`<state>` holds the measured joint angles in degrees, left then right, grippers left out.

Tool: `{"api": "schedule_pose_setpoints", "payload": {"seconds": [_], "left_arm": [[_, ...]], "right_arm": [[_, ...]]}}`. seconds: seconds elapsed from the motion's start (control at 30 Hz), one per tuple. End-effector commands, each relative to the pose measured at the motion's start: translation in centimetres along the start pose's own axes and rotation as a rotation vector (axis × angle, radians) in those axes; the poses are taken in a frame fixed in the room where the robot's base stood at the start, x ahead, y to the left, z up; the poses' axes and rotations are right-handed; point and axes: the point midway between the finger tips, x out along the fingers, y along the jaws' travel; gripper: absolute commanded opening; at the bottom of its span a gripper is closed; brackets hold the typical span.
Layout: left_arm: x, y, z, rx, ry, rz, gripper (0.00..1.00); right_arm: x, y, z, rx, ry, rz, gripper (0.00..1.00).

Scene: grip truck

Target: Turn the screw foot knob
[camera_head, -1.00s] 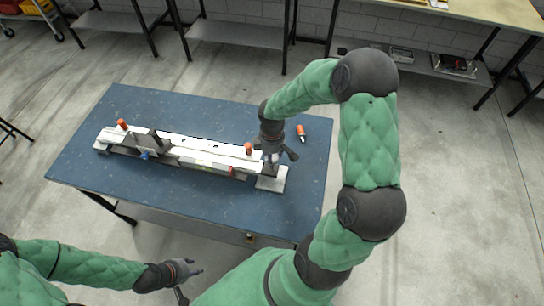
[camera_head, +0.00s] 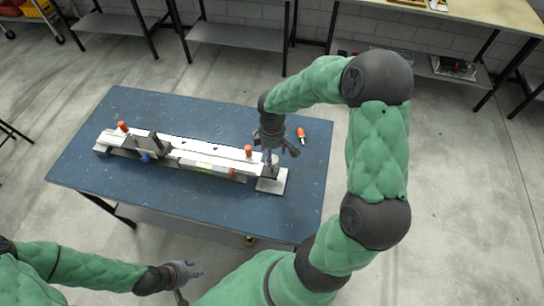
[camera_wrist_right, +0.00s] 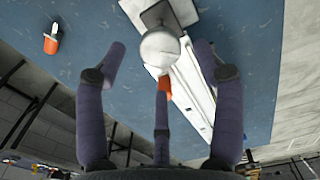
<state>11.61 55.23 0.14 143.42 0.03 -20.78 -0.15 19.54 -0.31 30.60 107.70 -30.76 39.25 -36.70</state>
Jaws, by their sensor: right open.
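A long white fixture (camera_head: 205,152) lies across the blue table, with a flat plate (camera_head: 274,186) at its right end. My right gripper (camera_head: 273,153) is above that end, pointing down, with its fingers spread. In the right wrist view my gripper (camera_wrist_right: 160,75) is open and empty. A round pale knob (camera_wrist_right: 159,48) shows between and beyond its fingertips, probably the screw foot knob. I cannot tell whether any finger touches it. An orange-topped part (camera_wrist_right: 164,87) shows beside the knob, partly behind the middle finger. My left gripper (camera_head: 188,283) is open and empty, in front of the table.
A loose orange and white piece (camera_head: 301,135) lies on the blue table (camera_head: 215,115) right of the fixture. Another orange knob (camera_head: 122,126) stands at the fixture's left end. The table's front strip is clear. Workbenches (camera_head: 235,34) stand at the back.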

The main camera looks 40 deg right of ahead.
Motion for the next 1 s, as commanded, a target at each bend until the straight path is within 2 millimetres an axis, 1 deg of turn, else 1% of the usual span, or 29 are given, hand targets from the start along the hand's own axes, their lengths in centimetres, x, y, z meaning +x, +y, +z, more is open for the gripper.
{"api": "schedule_pose_setpoints", "payload": {"seconds": [0.03,0.2,0.3,0.4,0.6,1.0], "left_arm": [[0.0,0.0,0.0,0.000,0.000,0.000,0.40],[0.0,0.0,0.0,0.000,0.000,0.000,0.40],[0.0,0.0,0.0,0.000,0.000,0.000,0.40],[0.0,0.0,0.0,0.000,0.000,0.000,0.40],[0.0,0.0,0.0,0.000,0.000,0.000,0.40],[0.0,0.0,0.0,0.000,0.000,0.000,0.40]], "right_arm": [[-1.2,0.1,-0.1,0.000,0.003,0.005,0.68],[-4.5,0.1,-0.1,0.000,0.004,0.005,0.68],[-6.0,0.1,-0.1,0.000,0.002,0.003,0.68],[-7.2,0.0,-0.1,0.000,0.002,0.002,0.68],[-8.1,0.0,0.0,-0.001,0.000,0.000,0.68],[-8.1,0.0,0.0,0.000,0.000,0.000,0.68]]}}
